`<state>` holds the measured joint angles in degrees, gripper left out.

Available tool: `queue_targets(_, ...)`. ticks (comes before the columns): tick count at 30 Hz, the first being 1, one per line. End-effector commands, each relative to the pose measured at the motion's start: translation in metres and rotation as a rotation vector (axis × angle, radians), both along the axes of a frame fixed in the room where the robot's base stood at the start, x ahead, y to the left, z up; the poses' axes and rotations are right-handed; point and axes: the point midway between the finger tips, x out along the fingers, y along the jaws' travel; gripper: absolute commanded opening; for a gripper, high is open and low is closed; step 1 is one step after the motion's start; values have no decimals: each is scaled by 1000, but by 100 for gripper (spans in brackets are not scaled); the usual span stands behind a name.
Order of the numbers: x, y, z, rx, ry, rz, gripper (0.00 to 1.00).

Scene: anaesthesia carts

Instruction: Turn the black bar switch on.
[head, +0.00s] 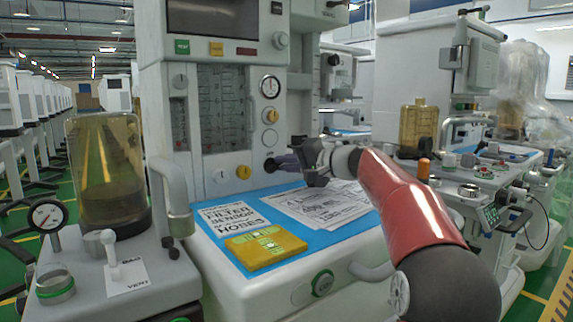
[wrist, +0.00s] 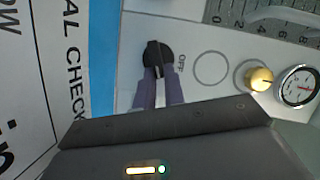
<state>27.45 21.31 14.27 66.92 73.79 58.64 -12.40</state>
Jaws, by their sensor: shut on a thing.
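The black bar switch (wrist: 157,58) is a round black knob with a raised bar, on the white panel of the cart. In the wrist view the bar points toward the gripper, and the label "OFF" is printed beside the knob. My gripper (wrist: 158,78) has its two purple-grey fingers closed on the bar. In the head view my gripper (head: 285,163) reaches the cart's front panel from the right, and the dark switch (head: 270,165) shows just past the fingertips. The fingers hide part of the bar.
A yellow knob (wrist: 259,79) and a round gauge (wrist: 298,86) are on the same panel. Below lies a blue mat (head: 340,230) with printed sheets (head: 318,204) and a yellow packet (head: 266,247). An amber canister (head: 108,172) stands at the left.

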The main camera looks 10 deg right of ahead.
Motion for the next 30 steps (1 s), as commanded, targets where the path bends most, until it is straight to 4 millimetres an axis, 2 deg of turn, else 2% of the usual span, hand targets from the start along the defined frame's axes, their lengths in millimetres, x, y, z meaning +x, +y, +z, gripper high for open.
queue_targets(2,0,2,-1,0,2,3,0)
queue_targets(3,0,2,-1,0,2,3,15)
queue_targets(7,0,2,-1,0,0,3,32)
queue_targets(17,-2,-1,0,-1,-1,0,33)
queue_targets(30,-48,-46,9,-1,-1,0,33)
